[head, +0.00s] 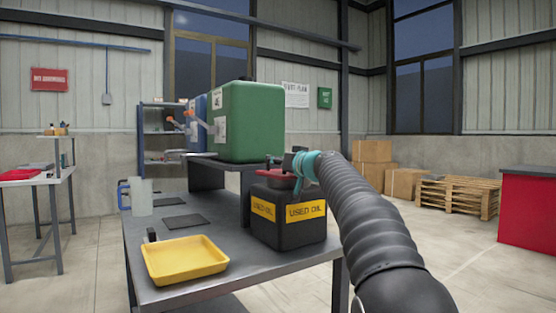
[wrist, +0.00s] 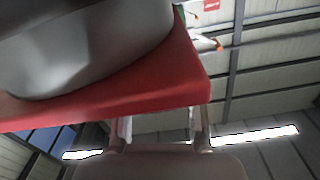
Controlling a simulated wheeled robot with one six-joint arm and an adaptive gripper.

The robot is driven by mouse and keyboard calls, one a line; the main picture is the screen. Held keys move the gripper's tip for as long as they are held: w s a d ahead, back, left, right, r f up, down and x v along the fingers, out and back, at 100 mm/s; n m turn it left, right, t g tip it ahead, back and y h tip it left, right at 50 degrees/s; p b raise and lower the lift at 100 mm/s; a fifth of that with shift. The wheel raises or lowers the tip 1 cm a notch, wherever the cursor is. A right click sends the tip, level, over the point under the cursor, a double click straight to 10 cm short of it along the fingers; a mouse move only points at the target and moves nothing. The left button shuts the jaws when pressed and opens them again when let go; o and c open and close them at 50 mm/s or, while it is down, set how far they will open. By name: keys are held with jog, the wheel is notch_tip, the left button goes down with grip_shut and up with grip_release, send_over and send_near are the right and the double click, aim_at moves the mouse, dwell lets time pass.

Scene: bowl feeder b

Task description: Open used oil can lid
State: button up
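The used oil can (head: 289,228) is a black box with yellow USED OIL labels, standing upright on the grey bench. Its red lid (head: 275,177) sits on top; whether it is fully seated is unclear. My gripper (head: 289,162) is at the lid's right side, small and partly hidden by my arm. In the wrist view, a red slab (wrist: 190,75), apparently the lid, and a grey rounded part (wrist: 85,45) fill the upper left. My gripper's two fingers (wrist: 158,130) stand apart near the slab's edge, with background showing between them. Contact with the lid cannot be told.
A yellow tray (head: 184,262) lies on the bench's (head: 220,280) front left. Dark flat pads (head: 186,221) and a clear jug (head: 140,197) are behind it. A green tank (head: 245,122) stands on a raised shelf behind the can. Boxes and pallets (head: 458,195) are at the far right.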

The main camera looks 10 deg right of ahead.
grip_shut()
jog(key=shift+r, duration=0.1)
